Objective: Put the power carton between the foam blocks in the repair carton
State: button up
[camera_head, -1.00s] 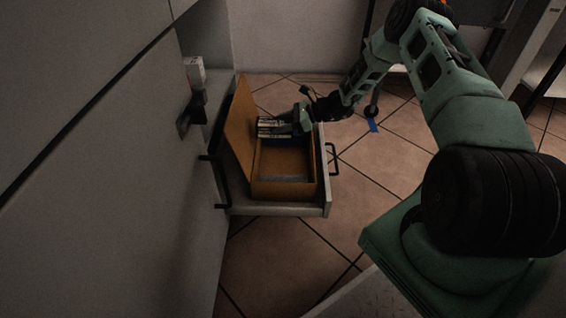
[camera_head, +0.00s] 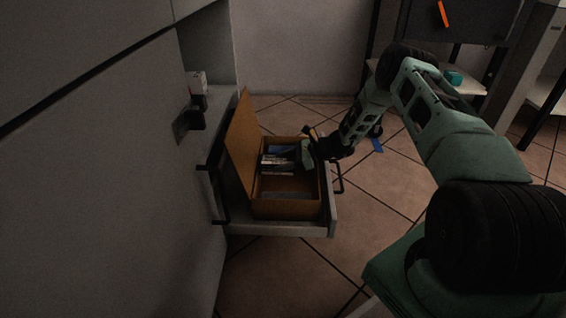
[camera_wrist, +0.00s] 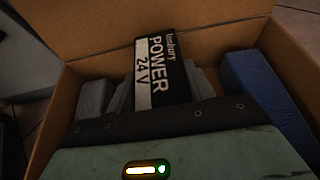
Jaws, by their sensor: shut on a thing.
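The power carton (camera_wrist: 160,68) is a small black and white box marked POWER 24 V. My gripper (camera_wrist: 163,88) is shut on it. In the head view my gripper (camera_head: 287,162) is inside the open brown repair carton (camera_head: 287,209), toward its far half. In the wrist view a blue foam block (camera_wrist: 262,92) lies to the right of the power carton and a grey foam block (camera_wrist: 94,98) to the left. The power carton is over the space between them. Its lower end is hidden by my gripper, so I cannot tell whether it touches the bottom.
The repair carton sits in a pulled-out drawer (camera_head: 333,222) with a dark handle, its lid (camera_head: 242,140) raised on the cabinet side. A small white box (camera_head: 198,82) stands on a dark bracket on the cabinet. Tiled floor lies open to the right of the drawer.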

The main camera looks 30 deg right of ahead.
jog(key=shift+f, duration=0.55)
jog(key=o, duration=1.2)
jog(key=shift+r, duration=0.1)
jog(key=shift+r, duration=0.35)
jog(key=p+v, duration=0.5)
jog(key=v, duration=0.7)
jog(key=shift+r, duration=0.1)
